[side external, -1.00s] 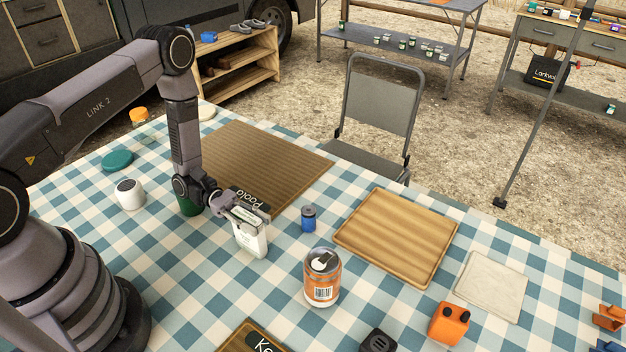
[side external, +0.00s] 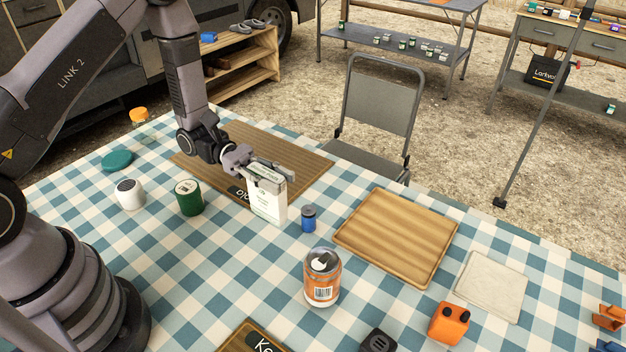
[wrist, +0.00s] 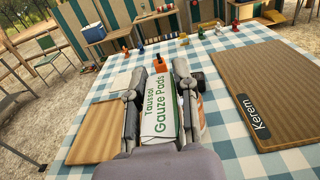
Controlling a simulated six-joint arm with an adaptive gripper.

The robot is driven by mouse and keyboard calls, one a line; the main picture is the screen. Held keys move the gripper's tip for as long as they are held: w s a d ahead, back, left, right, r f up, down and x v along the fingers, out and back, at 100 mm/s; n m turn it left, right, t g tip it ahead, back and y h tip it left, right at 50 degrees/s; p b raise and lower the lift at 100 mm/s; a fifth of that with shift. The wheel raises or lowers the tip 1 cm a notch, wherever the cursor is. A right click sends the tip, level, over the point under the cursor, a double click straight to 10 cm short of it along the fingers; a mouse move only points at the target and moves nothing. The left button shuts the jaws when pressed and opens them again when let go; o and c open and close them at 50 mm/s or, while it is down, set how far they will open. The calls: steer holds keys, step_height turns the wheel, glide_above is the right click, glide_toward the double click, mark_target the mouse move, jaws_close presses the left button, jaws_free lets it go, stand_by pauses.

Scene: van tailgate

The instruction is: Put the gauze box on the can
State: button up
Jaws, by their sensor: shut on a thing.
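The gauze box (side external: 267,203) is white with green print and upright in the side external view. My gripper (side external: 268,174) is shut on its upper part and appears to hold it above the cloth. In the wrist view the gauze box (wrist: 158,110) sits between the two fingers (wrist: 157,98), its "Gauze Pads" lettering facing the camera. The orange can (side external: 322,279) with a grey top stands upright on the cloth, apart from the box, to its right and nearer the side camera.
A small blue cylinder (side external: 308,218) stands close right of the box. A green tin (side external: 189,198) and white jar (side external: 130,195) stand left. A wooden board (side external: 398,238) lies right, a darker board (side external: 215,160) behind. An orange block (side external: 449,322) and dark block (side external: 378,342) are near the front.

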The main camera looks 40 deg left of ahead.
steer(key=s+d+r, duration=0.1)
steer(key=d+r, duration=0.6)
steer(key=d, duration=0.5)
step_height(320, 180, down, 8)
steer(key=shift+s+d, duration=0.2)
steer(key=shift+d, duration=0.1)
steer(key=o, duration=0.9)
steer(key=shift+o, duration=0.2)
steer(key=shift+r, duration=0.1)
